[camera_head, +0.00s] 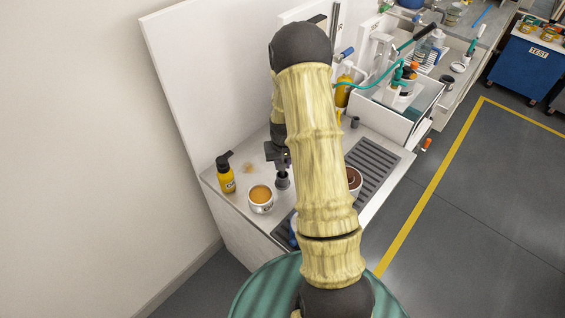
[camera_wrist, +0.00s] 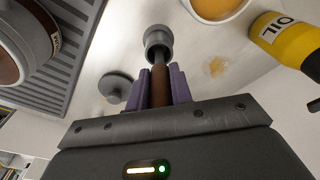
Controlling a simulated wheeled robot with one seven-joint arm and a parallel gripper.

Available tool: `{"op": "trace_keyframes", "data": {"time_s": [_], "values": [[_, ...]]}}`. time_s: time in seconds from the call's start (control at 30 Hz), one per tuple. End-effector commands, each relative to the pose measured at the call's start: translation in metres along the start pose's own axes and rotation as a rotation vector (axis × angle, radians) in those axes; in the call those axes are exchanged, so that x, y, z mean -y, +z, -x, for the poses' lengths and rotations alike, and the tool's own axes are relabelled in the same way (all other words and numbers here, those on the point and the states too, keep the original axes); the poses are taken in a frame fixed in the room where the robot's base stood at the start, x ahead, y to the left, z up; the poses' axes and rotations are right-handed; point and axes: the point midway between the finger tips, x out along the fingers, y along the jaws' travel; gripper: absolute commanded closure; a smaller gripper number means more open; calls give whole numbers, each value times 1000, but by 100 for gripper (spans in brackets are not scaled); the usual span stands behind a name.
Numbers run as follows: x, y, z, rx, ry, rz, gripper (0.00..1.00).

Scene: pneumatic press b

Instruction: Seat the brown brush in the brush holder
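My gripper (camera_wrist: 161,85) has its purple fingers against both sides of the brown brush (camera_wrist: 160,88), so it appears shut on the brown handle. The brush's dark end points at a grey cup-like holder (camera_wrist: 158,40) standing on the pale worktop. The dark end overlaps the holder's mouth in the wrist view; I cannot tell how deep it is. In the head view my gripper (camera_head: 278,158) points down just above the grey holder (camera_head: 282,181), and the brush itself is hard to make out there.
A yellow oil bottle (camera_head: 227,178) and a white pot with orange contents (camera_head: 261,198) stand to the left. A brown-filled pot (camera_head: 355,180) stands on the slotted grate (camera_head: 376,164) to the right. A dark round disc (camera_wrist: 116,86) is beside the brush. A white upright panel (camera_head: 215,80) is behind.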

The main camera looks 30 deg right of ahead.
Motion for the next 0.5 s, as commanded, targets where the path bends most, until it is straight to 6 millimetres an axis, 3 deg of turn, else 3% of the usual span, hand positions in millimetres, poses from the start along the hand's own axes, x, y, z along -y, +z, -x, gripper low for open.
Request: {"op": "trace_keyframes", "data": {"time_s": [0.03,0.1,0.5], "values": [[0,0,0,0,0,0,68],[0,0,0,0,0,0,54],[0,0,4,-1,0,0,54]]}}
